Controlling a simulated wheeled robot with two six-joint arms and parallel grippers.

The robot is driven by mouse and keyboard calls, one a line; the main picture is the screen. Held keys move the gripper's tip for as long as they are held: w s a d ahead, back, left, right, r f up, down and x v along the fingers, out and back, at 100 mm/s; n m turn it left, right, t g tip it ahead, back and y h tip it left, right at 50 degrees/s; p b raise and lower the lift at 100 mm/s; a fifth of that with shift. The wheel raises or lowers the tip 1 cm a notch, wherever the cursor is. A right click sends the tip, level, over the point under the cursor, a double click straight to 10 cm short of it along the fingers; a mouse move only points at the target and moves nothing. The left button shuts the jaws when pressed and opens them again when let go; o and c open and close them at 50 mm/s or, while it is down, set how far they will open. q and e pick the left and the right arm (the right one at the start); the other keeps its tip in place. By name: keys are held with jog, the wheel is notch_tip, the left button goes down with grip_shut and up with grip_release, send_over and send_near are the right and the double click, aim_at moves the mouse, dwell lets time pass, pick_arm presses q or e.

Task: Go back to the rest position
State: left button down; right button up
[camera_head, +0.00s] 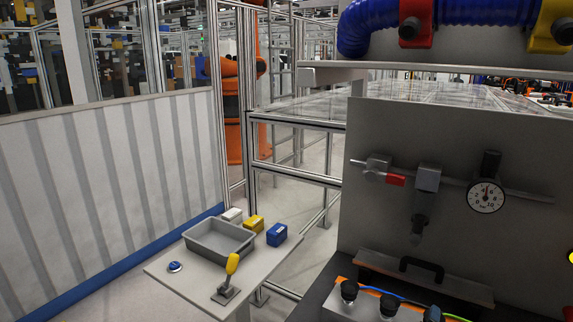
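Neither of my grippers shows in the head view, and no arm of mine is clearly visible. Whether they hold anything is hidden from this view. A small light table (160,268) stands at the lower left. It bears a grey open tray (190,243) that looks empty, a yellow-handled tool or lever on a grey base (231,265), and a round blue-and-white item (175,267).
At right a grey panel (450,135) carries a gauge (486,196) and a red-handled valve (392,179). A striped wall (110,180) closes the left.

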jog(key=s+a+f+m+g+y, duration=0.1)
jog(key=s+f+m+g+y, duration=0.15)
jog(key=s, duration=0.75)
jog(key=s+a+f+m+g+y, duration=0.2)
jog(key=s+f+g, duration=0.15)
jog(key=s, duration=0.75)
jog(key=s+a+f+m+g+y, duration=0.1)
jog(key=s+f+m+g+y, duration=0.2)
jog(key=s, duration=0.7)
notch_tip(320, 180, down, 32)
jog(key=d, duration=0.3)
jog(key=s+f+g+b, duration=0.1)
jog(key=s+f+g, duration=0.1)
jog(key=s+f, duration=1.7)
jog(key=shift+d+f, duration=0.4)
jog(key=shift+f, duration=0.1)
